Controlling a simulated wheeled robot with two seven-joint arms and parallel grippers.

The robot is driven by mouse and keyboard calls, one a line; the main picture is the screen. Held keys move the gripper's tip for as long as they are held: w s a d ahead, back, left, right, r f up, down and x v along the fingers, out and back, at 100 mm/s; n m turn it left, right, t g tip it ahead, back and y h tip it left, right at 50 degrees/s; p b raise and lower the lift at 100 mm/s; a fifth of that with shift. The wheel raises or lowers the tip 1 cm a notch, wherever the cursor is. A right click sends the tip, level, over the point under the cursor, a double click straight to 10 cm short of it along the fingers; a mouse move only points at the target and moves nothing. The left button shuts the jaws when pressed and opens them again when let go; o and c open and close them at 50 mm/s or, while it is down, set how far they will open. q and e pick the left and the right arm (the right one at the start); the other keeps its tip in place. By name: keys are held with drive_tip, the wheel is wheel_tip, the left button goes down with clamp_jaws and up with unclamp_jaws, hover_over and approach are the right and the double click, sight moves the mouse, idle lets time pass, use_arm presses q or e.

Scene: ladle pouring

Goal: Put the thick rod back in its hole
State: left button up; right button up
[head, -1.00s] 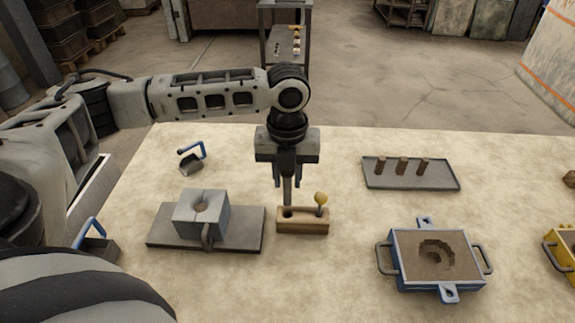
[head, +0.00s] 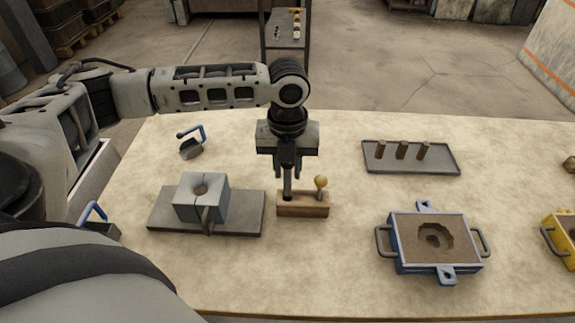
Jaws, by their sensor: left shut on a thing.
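A wooden block (head: 303,209) stands near the middle of the table. A thick grey rod (head: 287,183) is upright at the block's left hole, its lower end at or in the hole; how deep I cannot tell. My left gripper (head: 288,172) points down above the block and is shut on the rod's upper part. A thin pin with a yellow ball top (head: 321,183) stands in the right part of the block. My right gripper is not in view.
A grey split mould (head: 201,197) on a plate is left of the block. A ladle with a blue handle (head: 191,145) lies behind it. A tray (head: 410,158) with several small brown pieces and a blue sand box (head: 434,246) are to the right.

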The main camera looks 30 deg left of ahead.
sight(287, 182)
use_arm(q)
drive_tip(key=shift+f+b, duration=0.5)
drive_tip(key=shift+f, duration=1.85)
drive_tip(key=o, duration=1.7)
drive_tip(key=shift+c, duration=0.2)
drive_tip(key=shift+r+p, duration=0.6)
drive_tip(key=shift+r, duration=2.45)
